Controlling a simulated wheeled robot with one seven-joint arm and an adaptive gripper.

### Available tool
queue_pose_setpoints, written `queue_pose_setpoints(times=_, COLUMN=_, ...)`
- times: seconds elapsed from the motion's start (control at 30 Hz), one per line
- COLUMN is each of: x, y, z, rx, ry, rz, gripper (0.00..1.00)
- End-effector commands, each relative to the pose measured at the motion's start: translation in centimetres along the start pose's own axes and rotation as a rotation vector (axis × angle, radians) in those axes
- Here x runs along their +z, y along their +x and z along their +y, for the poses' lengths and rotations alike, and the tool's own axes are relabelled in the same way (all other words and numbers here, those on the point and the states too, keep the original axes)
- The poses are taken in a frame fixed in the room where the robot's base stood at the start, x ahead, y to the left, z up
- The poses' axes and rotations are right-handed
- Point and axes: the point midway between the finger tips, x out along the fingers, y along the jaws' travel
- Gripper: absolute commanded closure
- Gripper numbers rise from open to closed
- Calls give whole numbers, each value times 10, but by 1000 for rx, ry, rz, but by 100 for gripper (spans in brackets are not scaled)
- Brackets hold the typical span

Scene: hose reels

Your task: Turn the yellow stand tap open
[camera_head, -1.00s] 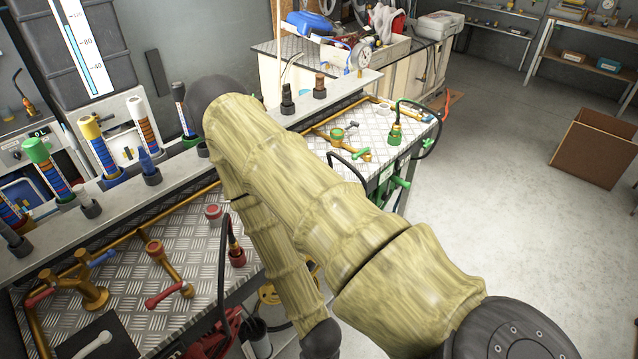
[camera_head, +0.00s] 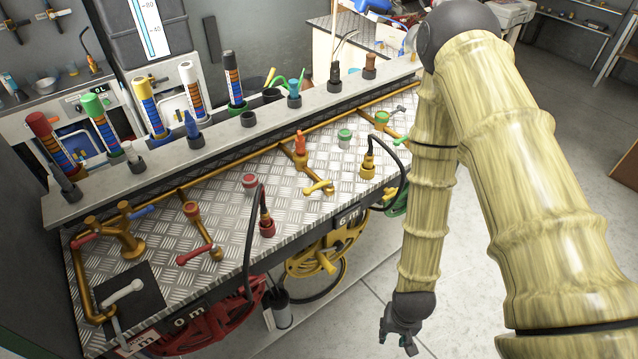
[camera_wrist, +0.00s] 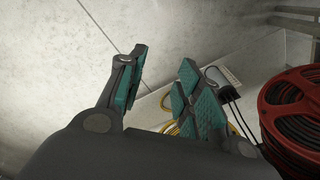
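The yellow stand tap is a brass post with an orange top (camera_head: 300,143) and a yellow lever handle (camera_head: 320,187). It stands on the chequered metal bench top (camera_head: 225,225), near the middle of the head view. The handle sticks out toward the bench front. My gripper (camera_head: 397,340) hangs in front of the bench, low and to the right of the tap, and touches nothing. In the wrist view my gripper (camera_wrist: 166,88) has its teal-padded fingers apart, with nothing between them. The tap does not show in the wrist view.
A red-handled tap (camera_head: 195,253) stands left of the yellow one, and a green-handled tap (camera_head: 382,120) right of it. A yellow hose connector (camera_head: 368,170) and red connector (camera_head: 266,224) stand upright with black hoses. A yellow reel (camera_head: 325,258) hangs below the bench front. The floor in front is open.

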Motion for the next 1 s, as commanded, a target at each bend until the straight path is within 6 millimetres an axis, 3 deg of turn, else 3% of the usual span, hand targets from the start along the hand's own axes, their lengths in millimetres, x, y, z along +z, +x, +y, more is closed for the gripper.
queue_pose_setpoints(times=0.03, x=-23, y=-12, z=-12, rx=-4, ry=32, rz=17, gripper=66)
queue_pose_setpoints(times=0.2, x=-81, y=-49, z=-48, rx=-17, ry=161, rz=38, gripper=66)
queue_pose_setpoints(times=0.5, x=-166, y=-142, z=-117, rx=-59, ry=383, rz=63, gripper=66)
queue_pose_setpoints(times=0.73, x=-212, y=-232, z=-175, rx=-105, ry=544, rz=67, gripper=66)
queue_pose_setpoints(times=0.9, x=-229, y=-296, z=-212, rx=-137, ry=642, rz=58, gripper=66)
queue_pose_setpoints(times=1.0, x=-233, y=-324, z=-229, rx=-152, ry=685, rz=51, gripper=66)
